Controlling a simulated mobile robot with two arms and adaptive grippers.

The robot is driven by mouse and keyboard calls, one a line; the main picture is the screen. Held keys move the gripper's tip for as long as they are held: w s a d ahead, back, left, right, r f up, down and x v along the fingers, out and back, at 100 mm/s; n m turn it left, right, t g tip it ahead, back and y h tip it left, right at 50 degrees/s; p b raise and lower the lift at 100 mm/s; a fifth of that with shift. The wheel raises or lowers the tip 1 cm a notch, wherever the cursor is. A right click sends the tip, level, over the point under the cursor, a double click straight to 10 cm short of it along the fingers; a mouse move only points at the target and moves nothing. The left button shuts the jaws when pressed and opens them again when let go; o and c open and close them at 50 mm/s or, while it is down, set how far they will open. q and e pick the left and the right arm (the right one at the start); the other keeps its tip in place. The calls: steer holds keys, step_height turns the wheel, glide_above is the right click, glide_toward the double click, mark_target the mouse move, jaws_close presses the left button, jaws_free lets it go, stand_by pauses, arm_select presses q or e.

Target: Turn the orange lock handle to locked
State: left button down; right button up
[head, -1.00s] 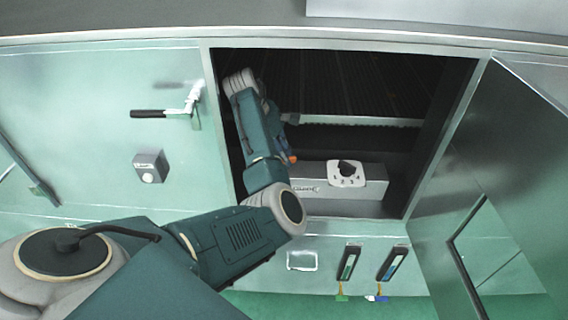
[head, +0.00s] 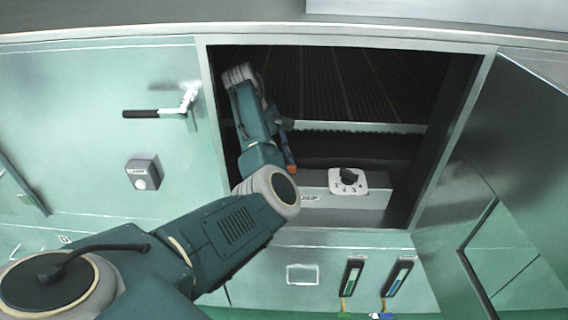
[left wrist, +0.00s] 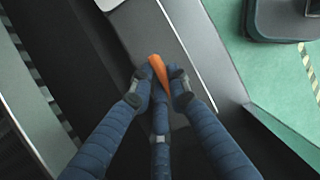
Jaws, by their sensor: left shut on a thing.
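The orange lock handle (left wrist: 158,72) stands between the fingertips of my left gripper (left wrist: 160,88) in the left wrist view. The blue, ribbed fingers are shut on it, and its upper end sticks out past them. In the head view my left arm reaches into the dark open compartment. Only a bit of blue finger of the left gripper (head: 289,153) shows past the arm, with a small orange tip of the handle (head: 291,169) below it. The handle's base is hidden, so I cannot tell its lock position. My right gripper is not in view.
A grey box (head: 325,200) with a white dial plate (head: 361,183) and black knob lies right of the handle. The compartment frame (head: 208,120) is close to my left arm. An open door (head: 480,170) stands at right. A black-gripped lever (head: 142,114) is on the left panel.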

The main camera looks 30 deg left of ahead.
arm_select(q)
steer(key=c, duration=1.7)
jaws_free()
steer(key=shift+o, duration=0.2)
steer(key=shift+r, duration=0.1)
steer(key=shift+a+r, duration=0.25)
steer(key=shift+r, duration=0.4)
steer(key=v, duration=0.6)
steer(key=shift+s, duration=0.2)
steer(key=shift+f, duration=0.1)
